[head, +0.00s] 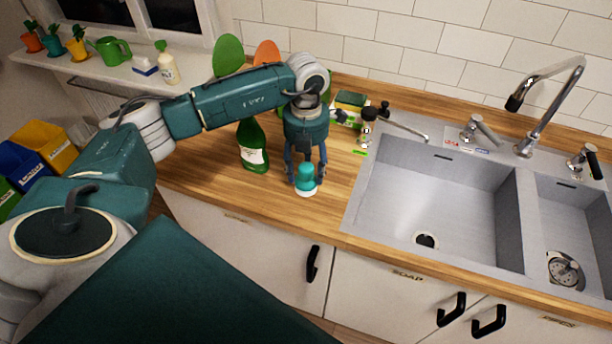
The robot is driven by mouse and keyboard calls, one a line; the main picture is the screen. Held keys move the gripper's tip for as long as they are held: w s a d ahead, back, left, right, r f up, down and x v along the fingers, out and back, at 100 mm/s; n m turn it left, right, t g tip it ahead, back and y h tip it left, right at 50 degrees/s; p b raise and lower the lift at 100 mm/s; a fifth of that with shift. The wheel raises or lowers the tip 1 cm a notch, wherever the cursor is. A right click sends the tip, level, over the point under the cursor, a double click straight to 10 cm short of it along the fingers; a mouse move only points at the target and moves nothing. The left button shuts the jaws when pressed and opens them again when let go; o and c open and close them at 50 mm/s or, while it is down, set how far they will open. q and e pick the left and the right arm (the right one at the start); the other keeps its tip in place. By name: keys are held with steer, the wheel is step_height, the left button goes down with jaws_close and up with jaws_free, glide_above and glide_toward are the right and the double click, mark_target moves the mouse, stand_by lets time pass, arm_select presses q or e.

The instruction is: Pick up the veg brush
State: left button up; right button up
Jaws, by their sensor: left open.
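The veg brush (306,178), small with a teal top and a paler base, stands on the wooden counter left of the sink. My left gripper (306,166) points down at it from above, with its fingers on either side of the brush's top. The jaws are open, and I cannot tell whether a finger touches the brush. My right gripper is out of view.
A green bottle (253,147) stands on the counter just left of my left gripper. The steel sink (440,190) with its taps lies to the right. A sponge (352,100) sits behind. The counter's front edge is close to the brush.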

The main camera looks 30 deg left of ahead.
arm_select(q)
steer(key=shift+c, duration=1.1)
steer(key=c, duration=1.1)
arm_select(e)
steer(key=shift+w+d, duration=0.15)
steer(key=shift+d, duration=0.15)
arm_select(q)
steer(key=shift+o, duration=0.2)
steer(key=shift+r, duration=0.1)
step_height(320, 180, up, 11)
steer(key=b, duration=0.3)
steer(key=shift+w+b, duration=0.15)
steer(key=shift+b, duration=0.15)
step_height(320, 180, up, 9)
steer(key=shift+p, duration=0.35)
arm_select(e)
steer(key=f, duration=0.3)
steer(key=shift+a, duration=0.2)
